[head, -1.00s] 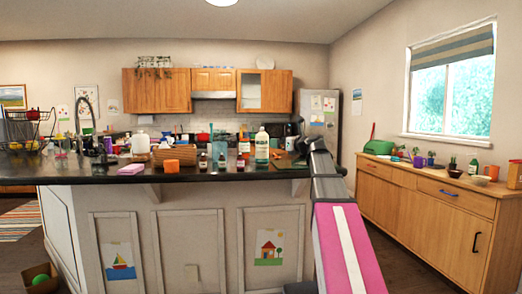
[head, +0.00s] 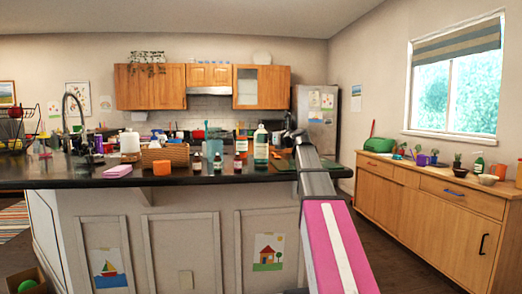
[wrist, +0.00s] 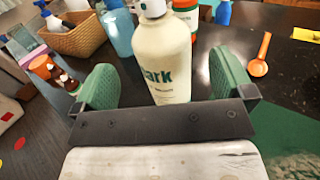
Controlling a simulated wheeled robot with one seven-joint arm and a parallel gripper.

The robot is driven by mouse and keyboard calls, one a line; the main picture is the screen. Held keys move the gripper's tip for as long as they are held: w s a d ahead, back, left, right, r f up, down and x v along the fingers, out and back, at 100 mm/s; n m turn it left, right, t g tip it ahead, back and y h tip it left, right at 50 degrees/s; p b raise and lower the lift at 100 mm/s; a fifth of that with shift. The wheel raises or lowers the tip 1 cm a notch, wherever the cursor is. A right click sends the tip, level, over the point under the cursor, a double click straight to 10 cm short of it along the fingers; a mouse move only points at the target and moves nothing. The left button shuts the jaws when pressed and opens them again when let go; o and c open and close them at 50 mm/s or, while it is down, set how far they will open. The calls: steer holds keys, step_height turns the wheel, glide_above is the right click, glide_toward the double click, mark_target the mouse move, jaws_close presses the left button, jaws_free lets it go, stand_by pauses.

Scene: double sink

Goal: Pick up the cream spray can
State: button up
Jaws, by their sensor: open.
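The cream spray can (wrist: 165,60) stands upright in the wrist view, with dark lettering ending in "ark" and a white top cut off by the frame edge. My gripper (wrist: 163,72) is open, with one green finger on each side of the can and visible gaps between. The can's lower end is hidden behind the dark gripper bar. In the head view a pale bottle-like container (head: 261,146) near my arm's end looks like the same can. My fingers cannot be made out clearly there.
The wrist view shows a blue bottle (wrist: 117,32), a woven basket (wrist: 82,40) and a small brown bottle (wrist: 67,82) to the left. An orange spoon (wrist: 259,62) lies right. The dark counter (head: 110,180) is crowded left of my arm.

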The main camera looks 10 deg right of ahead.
steer(key=x, duration=0.5)
steer(key=shift+w+a+r, duration=0.1)
steer(key=shift+w+r, duration=0.1)
steer(key=shift+w, duration=0.2)
steer(key=c, duration=1.4)
steer(key=shift+c, duration=1.4)
steer(key=shift+r, duration=0.15)
